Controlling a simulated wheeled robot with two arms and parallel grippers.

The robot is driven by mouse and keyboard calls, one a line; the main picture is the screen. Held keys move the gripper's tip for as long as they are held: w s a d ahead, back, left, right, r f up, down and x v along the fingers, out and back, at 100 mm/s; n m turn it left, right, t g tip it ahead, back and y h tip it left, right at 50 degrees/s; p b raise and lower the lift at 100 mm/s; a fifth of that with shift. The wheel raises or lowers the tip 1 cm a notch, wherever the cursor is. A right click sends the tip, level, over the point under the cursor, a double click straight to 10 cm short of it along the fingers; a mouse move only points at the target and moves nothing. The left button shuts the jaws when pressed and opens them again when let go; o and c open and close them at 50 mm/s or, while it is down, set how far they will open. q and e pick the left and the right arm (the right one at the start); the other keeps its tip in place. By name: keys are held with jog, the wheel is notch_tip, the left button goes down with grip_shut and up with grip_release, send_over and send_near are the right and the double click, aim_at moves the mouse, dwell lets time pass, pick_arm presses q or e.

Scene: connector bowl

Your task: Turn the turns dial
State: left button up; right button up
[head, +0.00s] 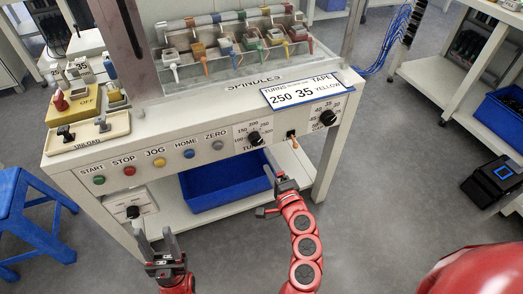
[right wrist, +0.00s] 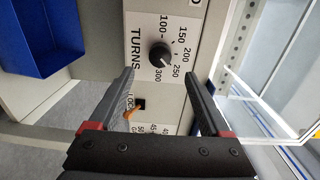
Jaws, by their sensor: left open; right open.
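The turns dial (head: 254,138) is a black round knob on the white front panel, ringed by numbers from 100 to 300. In the right wrist view the dial (right wrist: 160,55) lies ahead, between the lines of my two fingertips. My right gripper (head: 268,182) is open and empty just in front of the panel, below the dial; its fingers (right wrist: 160,76) look apart from the knob. I cannot tell exactly where the knob's mark points. A card (head: 300,92) above reads turns 250, tape 35 yellow. My left gripper (head: 156,236) is open and empty, low at the left.
A tape dial (head: 328,118) and a small switch with an orange piece (head: 292,138) sit right of the turns dial. Coloured buttons (head: 130,171) line the panel's left. A blue bin (head: 215,190) stands on the shelf below. A blue stool (head: 30,205) is at far left.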

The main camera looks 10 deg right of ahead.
jog(key=v, duration=0.8)
jog(key=shift+s, duration=0.4)
jog(key=shift+d, duration=0.1)
